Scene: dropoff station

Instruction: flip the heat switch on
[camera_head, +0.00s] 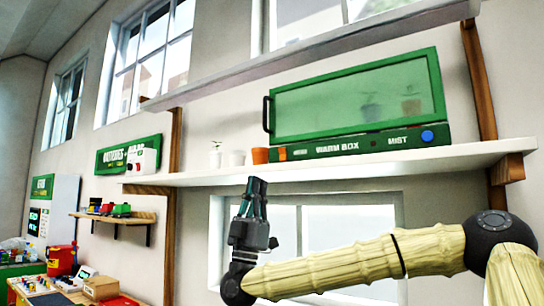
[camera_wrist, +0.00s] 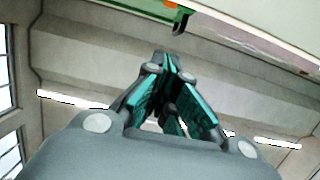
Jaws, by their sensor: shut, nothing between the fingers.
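The green warm box (camera_head: 355,98) stands on the white shelf, with a glazed front and a dark handle (camera_head: 266,114) on its left side. Its lower panel reads "WARM BOX" and "MIST". A small orange switch (camera_head: 282,154) sits at the panel's left end; its position is too small to tell. A blue round button (camera_head: 427,136) is at the right end. My gripper (camera_head: 256,186) points up just below the shelf, left of the panel, shut and empty. In the wrist view, the shut fingertips (camera_wrist: 173,62) lie below a green and orange edge.
The white shelf (camera_head: 440,163) lies above my gripper. A terracotta pot (camera_head: 260,156) and white pots (camera_head: 237,158) stand left of the box, close to the orange switch. A wooden bracket (camera_head: 507,168) supports the right end. A window (camera_head: 320,225) is behind my arm.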

